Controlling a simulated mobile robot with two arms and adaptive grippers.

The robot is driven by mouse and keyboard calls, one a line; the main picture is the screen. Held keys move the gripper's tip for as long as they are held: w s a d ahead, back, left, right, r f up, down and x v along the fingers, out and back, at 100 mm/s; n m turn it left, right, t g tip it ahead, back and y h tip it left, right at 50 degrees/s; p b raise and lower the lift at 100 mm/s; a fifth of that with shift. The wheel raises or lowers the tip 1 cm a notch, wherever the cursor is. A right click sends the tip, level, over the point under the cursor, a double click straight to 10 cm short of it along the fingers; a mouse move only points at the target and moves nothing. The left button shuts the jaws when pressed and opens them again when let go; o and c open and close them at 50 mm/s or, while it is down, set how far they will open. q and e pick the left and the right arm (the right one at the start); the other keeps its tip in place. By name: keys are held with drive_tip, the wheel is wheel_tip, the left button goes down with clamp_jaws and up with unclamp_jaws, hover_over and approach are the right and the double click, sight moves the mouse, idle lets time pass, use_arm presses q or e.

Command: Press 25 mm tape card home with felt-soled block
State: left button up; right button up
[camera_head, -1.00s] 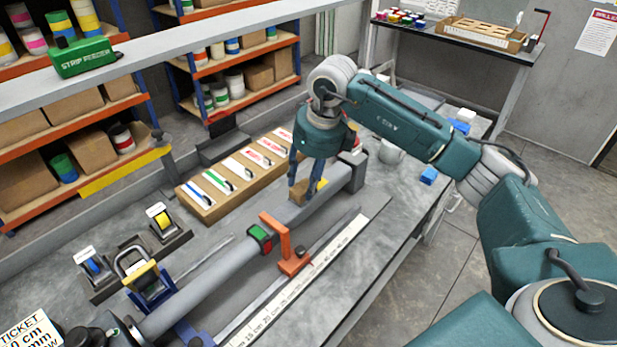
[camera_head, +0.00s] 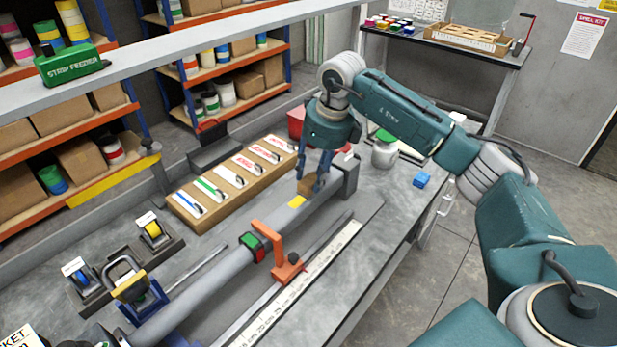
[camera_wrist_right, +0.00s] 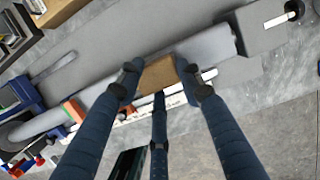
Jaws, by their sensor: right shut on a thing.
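My right gripper (camera_head: 313,184) is shut on a tan block (camera_head: 308,184) at the far part of the long grey tube (camera_head: 215,273). The block also shows between the fingers in the right wrist view (camera_wrist_right: 158,75). It sits at the tube's upper side; I cannot tell whether it touches, and its felt sole is hidden. A small yellow patch (camera_head: 297,201), probably the tape card, lies on the tube just on the near side of the block. The block may cover part of it. My left gripper is not in view.
An orange stop (camera_head: 287,268) and a green-red piece (camera_head: 254,246) stand nearer along the tube. A long scale (camera_head: 300,290) runs beside it. A wooden rack of cards (camera_head: 232,183) stands behind. A blue block (camera_head: 422,179) lies at right. Tape dispensers (camera_head: 150,230) stand front left.

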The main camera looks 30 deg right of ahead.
drive_tip(key=shift+w+d, duration=0.15)
drive_tip(key=shift+d, duration=0.5)
drive_tip(key=p+v, duration=0.1)
drive_tip(key=v, duration=0.1)
drive_tip(key=w+p+v, duration=0.1)
drive_tip(key=p+v, duration=0.3)
drive_tip(key=shift+w+a+r, duration=0.15)
drive_tip(key=shift+a+r, duration=0.15)
drive_tip(key=shift+r, duration=0.3)
